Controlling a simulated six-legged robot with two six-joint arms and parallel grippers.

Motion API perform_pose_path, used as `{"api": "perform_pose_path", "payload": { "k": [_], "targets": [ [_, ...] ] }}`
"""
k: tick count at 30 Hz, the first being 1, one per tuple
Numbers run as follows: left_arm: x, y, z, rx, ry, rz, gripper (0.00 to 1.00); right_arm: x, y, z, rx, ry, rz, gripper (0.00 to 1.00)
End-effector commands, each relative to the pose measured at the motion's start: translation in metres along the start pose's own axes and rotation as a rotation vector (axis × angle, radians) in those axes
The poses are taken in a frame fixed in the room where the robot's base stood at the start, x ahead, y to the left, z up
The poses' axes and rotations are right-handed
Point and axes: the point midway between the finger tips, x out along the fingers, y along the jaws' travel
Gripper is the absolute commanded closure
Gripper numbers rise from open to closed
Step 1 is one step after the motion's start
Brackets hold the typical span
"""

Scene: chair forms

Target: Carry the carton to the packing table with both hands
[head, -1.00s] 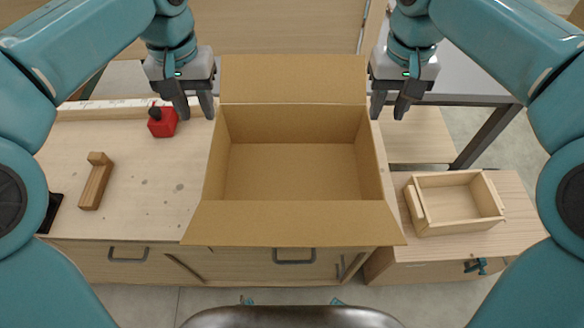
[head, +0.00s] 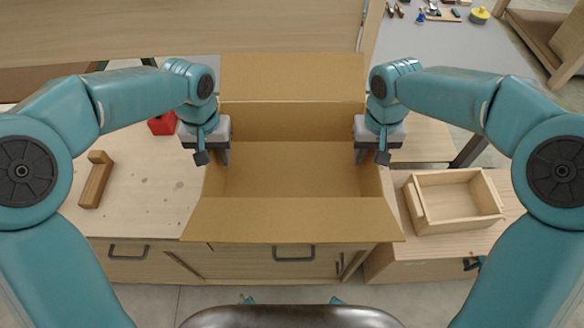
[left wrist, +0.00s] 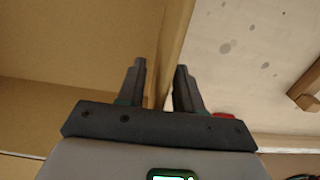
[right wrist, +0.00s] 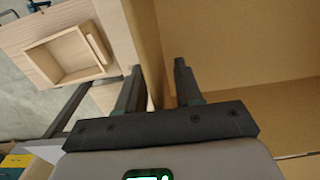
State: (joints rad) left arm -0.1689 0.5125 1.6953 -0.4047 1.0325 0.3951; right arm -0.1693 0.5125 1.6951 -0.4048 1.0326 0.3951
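The open, empty cardboard carton (head: 290,170) stands on a pale wooden workbench (head: 150,190), with its front and back flaps folded out. My left gripper (head: 212,157) is open at the carton's left wall, one finger outside and one inside. In the left wrist view the wall's edge (left wrist: 172,60) runs between the fingers, with gaps showing. My right gripper (head: 372,157) is open at the right wall in the same way. The right wrist view shows that wall (right wrist: 146,40) between its fingers. A grey-topped table (head: 440,45) lies behind at the right; I cannot tell whether it is the packing table.
A wooden tray (head: 455,200) sits on a lower wooden surface right of the carton. A wooden L-shaped piece (head: 96,180) and a red object (head: 162,123) are on the bench at left. Small tools and a yellow object (head: 479,15) lie on the grey table.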

Motion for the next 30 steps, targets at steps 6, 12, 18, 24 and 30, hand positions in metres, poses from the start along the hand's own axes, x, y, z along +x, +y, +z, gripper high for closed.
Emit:
{"api": "perform_pose_path", "payload": {
  "k": [6, 12, 18, 24, 30],
  "targets": [
    [0.002, 0.0, 0.0, 0.0, 0.0, 0.0, 0.65, 0.002, 0.0, 0.0, 0.001, 0.0, 0.0, 0.65],
    [0.002, 0.0, 0.0, 0.0, 0.0, 0.0, 0.94, 0.002, 0.0, 0.0, 0.001, 0.0, 0.0, 0.94],
    [0.002, 0.0, 0.0, 0.0, 0.0, 0.0, 1.0, 0.002, 0.0, 0.0, 0.001, -0.001, 0.0, 1.0],
    [0.0, 0.0, 0.0, -0.001, 0.001, 0.0, 1.0, 0.0, 0.0, 0.0, 0.001, 0.0, 0.0, 1.0],
    [-0.016, 0.0, 0.0, -0.001, 0.001, 0.001, 1.0, -0.016, 0.0, 0.0, 0.001, 0.0, 0.0, 1.0]
  ]
}}
